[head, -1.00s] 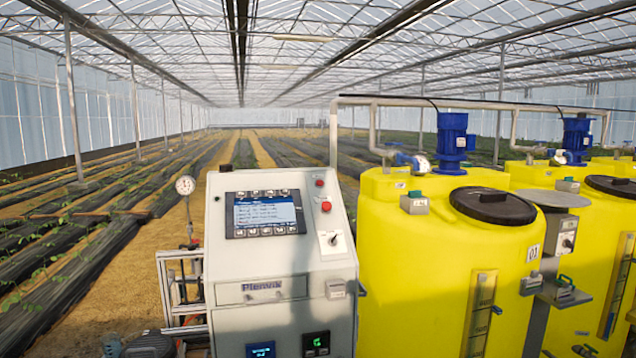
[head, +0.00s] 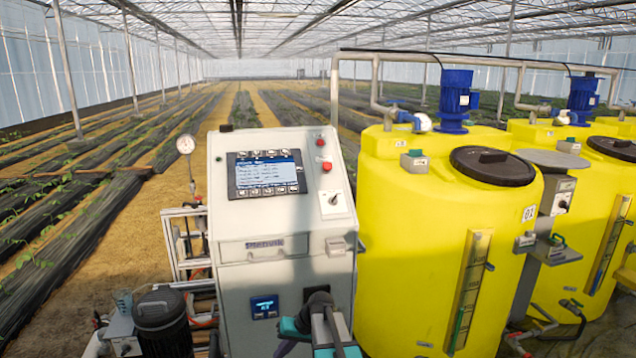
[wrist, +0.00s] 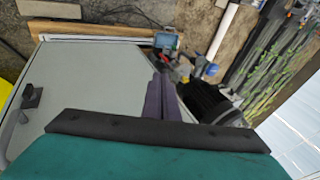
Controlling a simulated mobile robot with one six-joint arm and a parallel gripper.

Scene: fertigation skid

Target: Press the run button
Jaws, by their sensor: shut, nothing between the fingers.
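The control cabinet (head: 235,225) stands left of the yellow tanks in the head view. Its sloped top carries a display panel (head: 266,173) with rows of small keys above and below the screen. To its right are a small red round fitting (head: 320,142), a red button (head: 327,166) and a dark rotary switch (head: 333,198). No label is legible, so I cannot tell which one is the run button. My gripper (wrist: 162,82) is shut and empty in the wrist view, with the grey cabinet surface beyond it. In the head view my arm's end shows low before the cabinet front.
Yellow tanks (head: 430,240) with blue motors stand close on the right. A pressure gauge (head: 186,144) on a thin pipe and a dark pump (head: 162,322) stand left of the cabinet. A lit blue display (head: 265,306) is on the cabinet front. Crop rows lie behind.

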